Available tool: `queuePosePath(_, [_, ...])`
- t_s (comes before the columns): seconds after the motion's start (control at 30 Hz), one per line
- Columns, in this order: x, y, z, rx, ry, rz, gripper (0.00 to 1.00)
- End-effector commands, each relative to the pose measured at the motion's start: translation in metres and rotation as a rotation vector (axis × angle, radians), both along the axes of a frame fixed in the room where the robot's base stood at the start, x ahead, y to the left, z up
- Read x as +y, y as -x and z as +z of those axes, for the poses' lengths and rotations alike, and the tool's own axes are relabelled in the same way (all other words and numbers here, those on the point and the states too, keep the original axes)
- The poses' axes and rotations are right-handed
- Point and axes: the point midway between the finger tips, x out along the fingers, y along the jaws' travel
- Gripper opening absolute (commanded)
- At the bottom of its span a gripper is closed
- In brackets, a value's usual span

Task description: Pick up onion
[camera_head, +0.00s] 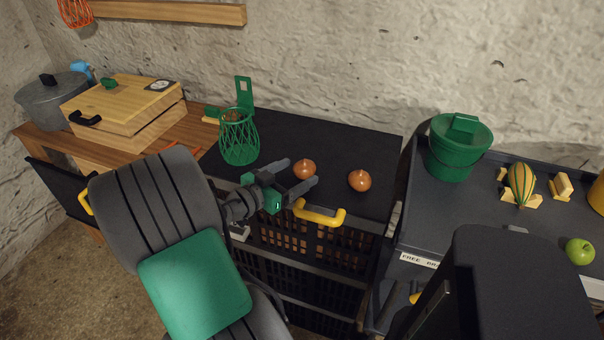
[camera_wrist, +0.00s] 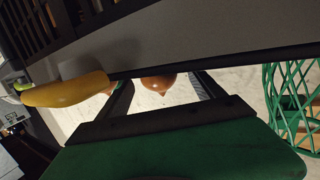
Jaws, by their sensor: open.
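Two brown onions sit on the black countertop (camera_head: 345,145). The left onion (camera_head: 304,169) is by the fingertips of my gripper (camera_head: 301,172); the right onion (camera_head: 359,180) lies to its right, clear of the fingers. My gripper is open and empty, reaching over the counter's front edge. In the wrist view one onion (camera_wrist: 158,83) shows in the gap between the two fingers of my gripper (camera_wrist: 160,84), and part of it is hidden by a dark edge. I cannot tell whether the fingers touch it.
A yellow handle (camera_head: 319,213) juts from the crate front just below my gripper; it also shows in the wrist view (camera_wrist: 68,92). A green wire basket (camera_head: 239,138) stands left of the onions. A green bucket (camera_head: 458,150) stands right. The counter behind the onions is clear.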

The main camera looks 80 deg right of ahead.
Motion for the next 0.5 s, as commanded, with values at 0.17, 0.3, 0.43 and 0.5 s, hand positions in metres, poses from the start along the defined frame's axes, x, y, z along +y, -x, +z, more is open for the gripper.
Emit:
queuePosePath(0.17, [-0.023,0.015,-0.001,0.0,0.001,-0.006,0.77])
queuePosePath(0.3, [-0.045,0.028,-0.005,0.0,0.0,-0.007,0.77])
queuePosePath(0.43, [-0.056,0.033,-0.008,0.001,0.0,-0.005,0.77])
queuePosePath(0.5, [-0.056,0.033,-0.008,0.0,0.0,-0.003,0.77])
